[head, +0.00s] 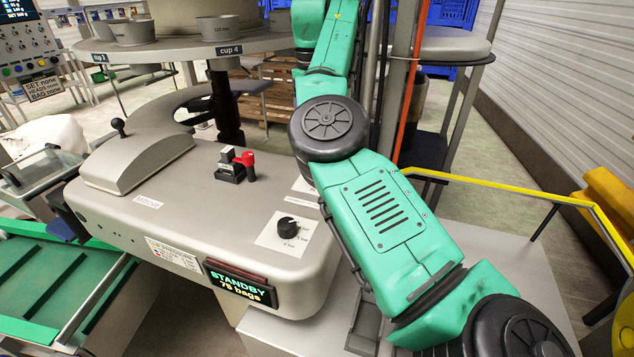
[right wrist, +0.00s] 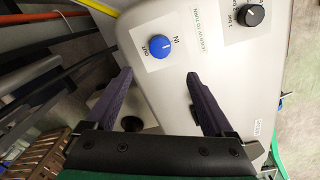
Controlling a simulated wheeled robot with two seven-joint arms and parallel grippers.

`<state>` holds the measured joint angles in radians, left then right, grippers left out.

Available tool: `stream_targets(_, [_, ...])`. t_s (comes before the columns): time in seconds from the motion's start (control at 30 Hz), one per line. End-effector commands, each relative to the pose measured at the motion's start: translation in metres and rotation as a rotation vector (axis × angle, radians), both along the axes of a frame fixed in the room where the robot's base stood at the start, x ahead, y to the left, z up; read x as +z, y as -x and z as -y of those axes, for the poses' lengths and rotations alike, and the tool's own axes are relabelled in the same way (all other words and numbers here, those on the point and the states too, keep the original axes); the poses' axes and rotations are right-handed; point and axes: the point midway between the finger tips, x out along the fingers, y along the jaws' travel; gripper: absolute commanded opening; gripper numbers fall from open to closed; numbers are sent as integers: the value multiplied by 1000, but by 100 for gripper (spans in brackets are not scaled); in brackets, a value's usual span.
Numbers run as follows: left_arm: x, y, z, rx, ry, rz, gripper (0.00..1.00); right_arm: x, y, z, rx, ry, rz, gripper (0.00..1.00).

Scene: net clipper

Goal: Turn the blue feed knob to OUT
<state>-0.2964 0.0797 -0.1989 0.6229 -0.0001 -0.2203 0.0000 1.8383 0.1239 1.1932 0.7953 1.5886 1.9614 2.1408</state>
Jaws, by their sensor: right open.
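The blue feed knob (right wrist: 160,46) sits on a white label plate with IN and OUT markings on the machine's grey panel, in the right wrist view. A small pale mark shows on it; I cannot tell exactly which marking it points at. My right gripper (right wrist: 159,76) is open and empty. Its two dark fingers are spread wide, and the knob lies beyond the fingertips, roughly between their lines. They look apart from it. In the head view my green right arm hides the blue knob and the gripper. My left gripper is not in view.
A black knob (head: 287,228) on its own white plate is nearby and also shows in the right wrist view (right wrist: 252,15). A red-handled lever (head: 247,161) stands further left. The display (head: 240,284) reads STANDBY, 75 bags. A yellow rail (head: 500,181) runs at the right.

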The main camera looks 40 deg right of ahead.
Motion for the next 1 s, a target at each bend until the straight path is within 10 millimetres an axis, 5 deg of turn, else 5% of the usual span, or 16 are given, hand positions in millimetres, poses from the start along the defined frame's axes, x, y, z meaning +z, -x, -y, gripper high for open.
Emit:
stream_targets(0.23, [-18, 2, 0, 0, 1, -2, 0, -58, 1, 2, -1, 0, -4, 87])
stream_targets(0.5, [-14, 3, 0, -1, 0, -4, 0, -119, 1, 5, 0, 0, -4, 87])
stream_targets(0.9, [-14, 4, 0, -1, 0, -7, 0, -137, 0, 6, 1, 1, -1, 87])
stream_targets(1.0, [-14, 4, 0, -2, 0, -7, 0, -137, 0, 6, 1, 1, -1, 49])
